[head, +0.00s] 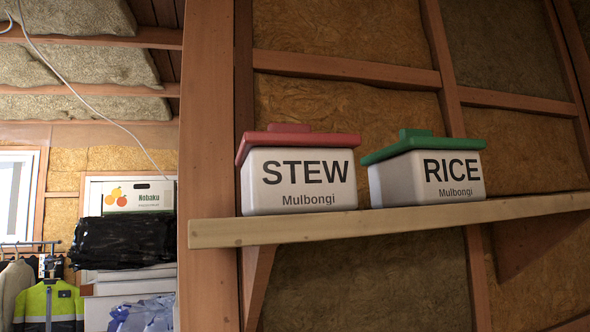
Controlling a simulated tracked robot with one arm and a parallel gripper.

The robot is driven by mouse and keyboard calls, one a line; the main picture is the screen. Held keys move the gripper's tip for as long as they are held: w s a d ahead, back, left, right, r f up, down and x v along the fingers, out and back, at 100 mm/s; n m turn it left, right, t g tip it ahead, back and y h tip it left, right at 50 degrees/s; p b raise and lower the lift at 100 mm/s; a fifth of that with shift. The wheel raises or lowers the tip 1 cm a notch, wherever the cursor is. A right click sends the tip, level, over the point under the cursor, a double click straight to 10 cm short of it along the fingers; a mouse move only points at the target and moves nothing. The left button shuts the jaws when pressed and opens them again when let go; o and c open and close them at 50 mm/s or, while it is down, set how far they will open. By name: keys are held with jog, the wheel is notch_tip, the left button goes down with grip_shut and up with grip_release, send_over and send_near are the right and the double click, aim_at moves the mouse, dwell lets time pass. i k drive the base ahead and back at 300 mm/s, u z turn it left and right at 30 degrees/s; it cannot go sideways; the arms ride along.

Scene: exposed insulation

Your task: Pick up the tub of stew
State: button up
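The tub of stew (298,190) is a white box with a red lid, marked "STEW Mulbongi". It stands upright near the left end of a wooden shelf (400,219) on the wall. A similar white tub marked "RICE Mulbongi" (430,183), with a green lid, stands close to its right. A narrow gap shows between the two bodies, while their lids come near each other. My gripper does not show in the head view.
A thick wooden post (209,160) rises just left of the stew tub. A bracket (257,280) supports the shelf from below. Further back at left are a fruit box (139,197), black bags (122,240) and hanging clothes (48,303). The shelf right of the rice is clear.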

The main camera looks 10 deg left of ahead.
aim_at(288, 168)
jog(key=u, duration=2.05)
jog(key=k, duration=1.25)
jog(key=z, duration=1.65)
jog(key=i, duration=1.05)
jog(key=u, duration=0.05)
